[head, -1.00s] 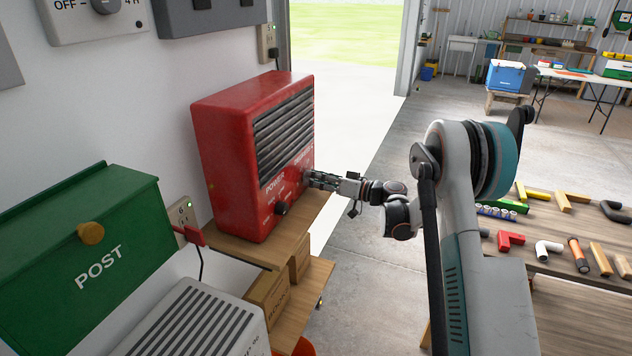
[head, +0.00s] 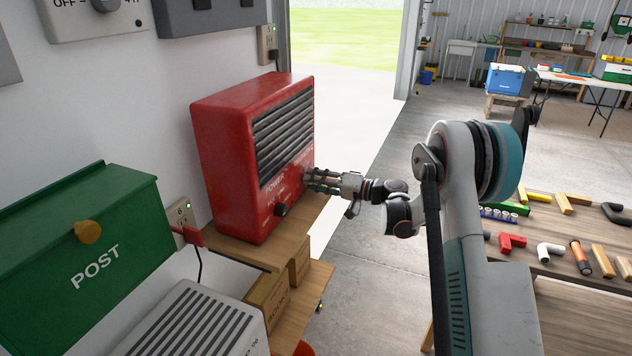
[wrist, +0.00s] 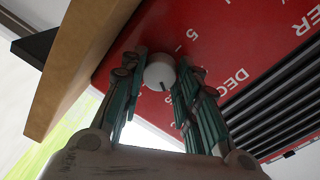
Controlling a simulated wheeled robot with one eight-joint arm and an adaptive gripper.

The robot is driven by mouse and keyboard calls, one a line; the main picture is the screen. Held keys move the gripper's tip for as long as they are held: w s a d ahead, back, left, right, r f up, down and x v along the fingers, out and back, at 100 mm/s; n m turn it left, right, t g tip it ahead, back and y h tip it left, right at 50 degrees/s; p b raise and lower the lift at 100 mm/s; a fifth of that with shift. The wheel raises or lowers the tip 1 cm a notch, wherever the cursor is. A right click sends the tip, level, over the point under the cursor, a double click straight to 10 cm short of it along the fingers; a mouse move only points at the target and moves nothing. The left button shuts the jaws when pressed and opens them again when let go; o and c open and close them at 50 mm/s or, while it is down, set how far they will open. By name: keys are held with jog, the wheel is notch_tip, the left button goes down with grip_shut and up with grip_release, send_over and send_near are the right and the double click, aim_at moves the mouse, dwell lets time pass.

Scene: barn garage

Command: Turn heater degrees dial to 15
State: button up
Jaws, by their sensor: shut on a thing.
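The red heater (head: 228,150) stands on a wooden shelf against the left wall. My gripper (head: 308,181) reaches its front from the right, at the lower right corner. In the wrist view the small pale degrees dial (wrist: 159,69) sits between the two fingers of my gripper (wrist: 162,76), which is shut on it. A dark mark shows on the dial's lower edge in that view. A "5" and part of the "DEGREES" lettering are printed beside it. The 15 mark cannot be made out. In the head view my fingers hide the dial.
The black power knob (head: 281,209) is left of my gripper on the heater front. The wooden shelf (head: 245,252) runs below, with cardboard boxes (head: 270,300) under it. A green post box (head: 75,265) is at left. Open floor lies right of the heater.

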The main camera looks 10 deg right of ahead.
dwell(0.4)
jog(key=o, duration=1.1)
jog(key=shift+c, duration=0.2)
jog(key=shift+d, duration=0.1)
jog(key=v, duration=1.1)
jog(key=shift+s+d, duration=0.2)
jog(key=shift+d, duration=0.15)
